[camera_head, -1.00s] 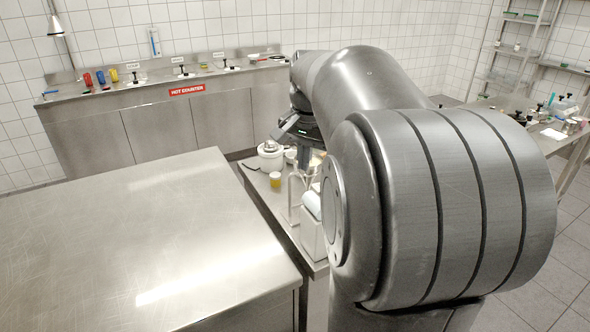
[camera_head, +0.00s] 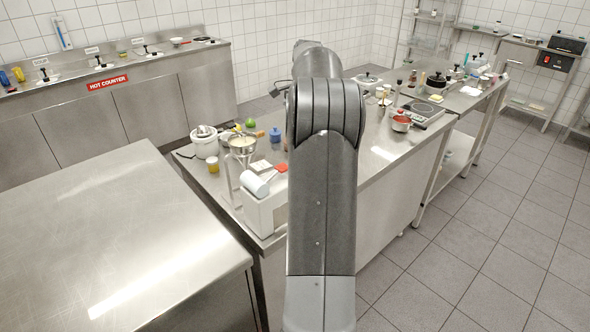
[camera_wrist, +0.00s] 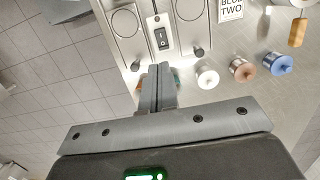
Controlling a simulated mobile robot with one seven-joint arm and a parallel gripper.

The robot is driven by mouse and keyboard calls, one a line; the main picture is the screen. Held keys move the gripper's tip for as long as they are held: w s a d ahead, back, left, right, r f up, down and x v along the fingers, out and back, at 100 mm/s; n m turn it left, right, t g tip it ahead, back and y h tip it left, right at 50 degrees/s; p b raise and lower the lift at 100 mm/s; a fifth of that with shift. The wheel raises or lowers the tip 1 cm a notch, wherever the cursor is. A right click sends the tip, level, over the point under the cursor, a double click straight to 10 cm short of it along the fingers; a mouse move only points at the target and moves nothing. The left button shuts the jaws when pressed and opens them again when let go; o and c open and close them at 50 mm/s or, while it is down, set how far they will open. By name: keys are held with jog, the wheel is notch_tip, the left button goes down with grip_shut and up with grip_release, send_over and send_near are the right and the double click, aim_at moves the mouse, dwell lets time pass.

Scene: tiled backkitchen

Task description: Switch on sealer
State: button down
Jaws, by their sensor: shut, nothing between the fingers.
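In the wrist view a black rocker switch (camera_wrist: 161,38) sits on a pale upright plate between two rounded outlines on a light panel. My gripper (camera_wrist: 159,72) is shut and empty, its fingertips just below the switch in the picture. I cannot tell whether they touch it. I cannot identify the sealer for sure, nor whether this switch belongs to it. In the head view my arm hides my gripper.
In the wrist view, black knobs, a brown spool (camera_wrist: 242,69) and a blue spool (camera_wrist: 278,63) lie near the switch. Tiled floor (camera_head: 480,235) at right is clear.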

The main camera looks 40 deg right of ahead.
jog(key=shift+d, duration=0.15)
jog(key=shift+f, duration=0.1)
jog(key=f, duration=0.4)
jog(key=a+f, duration=0.1)
jog(key=f, duration=0.4)
jog(key=a+f, duration=0.1)
jog(key=f, duration=0.3)
jog(key=shift+f, duration=0.4)
jog(key=shift+a+f+h, duration=0.25)
jog(key=shift+h, duration=0.05)
jog(key=shift+d, duration=0.2)
